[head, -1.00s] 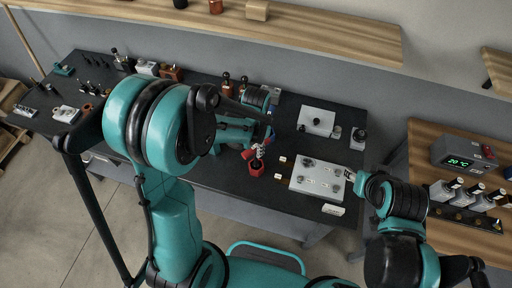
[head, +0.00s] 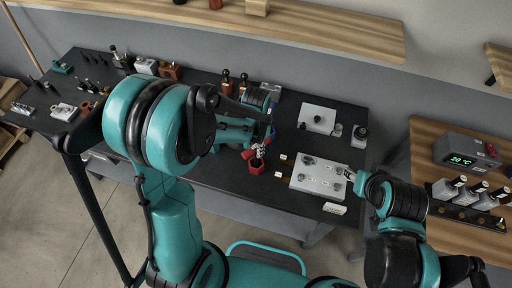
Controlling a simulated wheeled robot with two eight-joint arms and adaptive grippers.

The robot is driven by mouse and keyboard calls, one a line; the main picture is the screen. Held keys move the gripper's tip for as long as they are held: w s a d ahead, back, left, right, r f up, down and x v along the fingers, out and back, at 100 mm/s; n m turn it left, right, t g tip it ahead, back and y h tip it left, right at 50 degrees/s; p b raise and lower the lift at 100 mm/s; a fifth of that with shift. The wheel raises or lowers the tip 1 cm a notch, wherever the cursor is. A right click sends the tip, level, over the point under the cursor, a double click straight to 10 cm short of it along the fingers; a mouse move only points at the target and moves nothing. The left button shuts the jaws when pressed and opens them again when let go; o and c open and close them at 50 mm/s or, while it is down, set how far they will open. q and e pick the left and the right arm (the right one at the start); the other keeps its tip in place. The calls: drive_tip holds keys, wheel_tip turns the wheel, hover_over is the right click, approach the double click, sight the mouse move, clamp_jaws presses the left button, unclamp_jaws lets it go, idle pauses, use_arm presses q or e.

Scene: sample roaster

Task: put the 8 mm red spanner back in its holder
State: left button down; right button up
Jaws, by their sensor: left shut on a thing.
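My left gripper (head: 258,151) is over the black bench, right above a small red cup-like holder (head: 254,168). It is shut on a red piece (head: 244,148), which I take to be the red spanner. The fingers and wrist hide much of it, and its size mark is too small to read. I cannot tell whether its lower end is inside the holder or just above it. My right gripper (head: 351,175) is at the right edge of a grey plate with knobs, and its fingers are too small to judge.
The grey plate (head: 312,189) with several knobs lies right of the holder, with small labels beside it. A white plate (head: 317,118) and a dark jar (head: 360,135) stand behind. A side table (head: 433,137) carries a temperature box (head: 466,152).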

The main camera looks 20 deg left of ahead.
use_arm(q)
drive_tip(key=shift+f+b, duration=0.6)
drive_tip(key=shift+f, duration=0.1)
drive_tip(key=c, duration=1.2)
unclamp_jaws()
drive_tip(key=shift+r, duration=0.1)
wheel_tip(320, 180, up, 12)
drive_tip(key=s+a+f+n+t+b, duration=0.1)
drive_tip(key=s+f+n+t+b, duration=0.1)
drive_tip(key=s+b, duration=0.1)
drive_tip(key=s+a+f+n+t+b, duration=0.2)
drive_tip(key=s+f+b, duration=0.1)
drive_tip(key=b, duration=0.1)
drive_tip(key=s+a+f+n+t+b, duration=0.1)
drive_tip(key=s+f+n+t+b, duration=0.1)
drive_tip(key=s+n+t+b, duration=0.1)
drive_tip(key=shift+s+a+f+b, duration=0.3)
drive_tip(key=shift+s+b, duration=0.3)
drive_tip(key=shift+b, duration=0.05)
